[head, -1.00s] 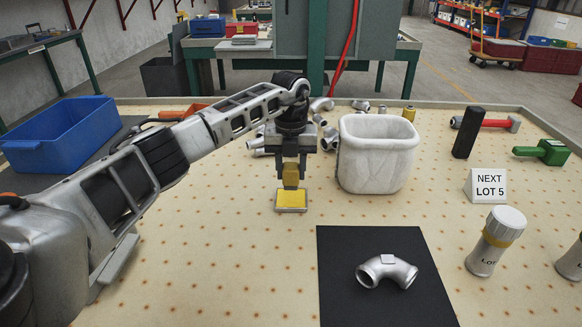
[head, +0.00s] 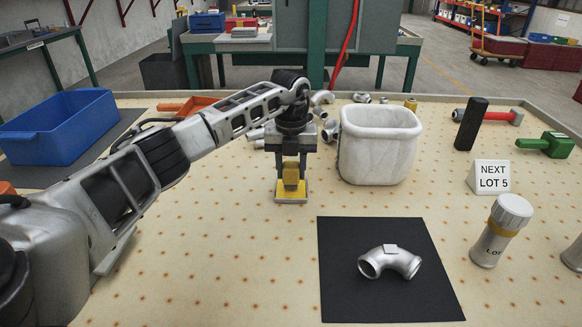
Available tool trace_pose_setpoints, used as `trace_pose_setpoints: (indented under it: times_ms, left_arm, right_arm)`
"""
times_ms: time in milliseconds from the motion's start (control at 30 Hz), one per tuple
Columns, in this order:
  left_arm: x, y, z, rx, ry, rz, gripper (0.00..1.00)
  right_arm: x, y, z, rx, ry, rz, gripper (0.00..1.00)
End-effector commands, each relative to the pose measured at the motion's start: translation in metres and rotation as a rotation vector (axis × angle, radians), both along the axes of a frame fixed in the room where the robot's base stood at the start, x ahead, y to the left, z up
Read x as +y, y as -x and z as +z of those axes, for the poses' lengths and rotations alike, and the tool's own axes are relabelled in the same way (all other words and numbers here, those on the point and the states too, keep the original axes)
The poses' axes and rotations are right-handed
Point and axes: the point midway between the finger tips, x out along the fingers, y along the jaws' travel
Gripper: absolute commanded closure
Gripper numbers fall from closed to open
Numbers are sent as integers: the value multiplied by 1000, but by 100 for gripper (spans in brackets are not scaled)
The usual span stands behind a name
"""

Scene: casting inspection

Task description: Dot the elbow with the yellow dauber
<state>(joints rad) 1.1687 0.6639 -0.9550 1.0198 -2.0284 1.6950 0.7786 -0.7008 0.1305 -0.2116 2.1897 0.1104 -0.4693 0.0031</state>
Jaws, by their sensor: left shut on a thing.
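My left gripper (head: 291,163) is shut on the yellow dauber (head: 291,177), which points straight down. The dauber's lower end is at the yellow ink pad (head: 283,195) in its shallow grey tray and appears to rest on it; the exact contact is hard to tell. The elbow (head: 391,256), a grey metal pipe casting, lies on the black mat (head: 345,300) at the front, right of the gripper. No yellow mark shows on its visible side. My right gripper is out of view.
A white lined bin (head: 379,150) stands right of the gripper, with several loose pipe fittings behind it. A LOT 5 sign (head: 490,177), white-capped bottle (head: 497,232), black block (head: 470,124) and green tool (head: 548,145) are at right. A blue crate (head: 62,128) stands at left.

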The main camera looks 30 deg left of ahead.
Motion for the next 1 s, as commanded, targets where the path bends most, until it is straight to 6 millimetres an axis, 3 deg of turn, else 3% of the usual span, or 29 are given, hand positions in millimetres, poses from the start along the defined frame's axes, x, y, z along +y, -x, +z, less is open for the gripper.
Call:
trace_pose_setpoints:
  times_ms: [1000]
  left_arm:
    - [0, 0, -10, 0, 0, 0, 82]
  right_arm:
    - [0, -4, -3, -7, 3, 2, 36]
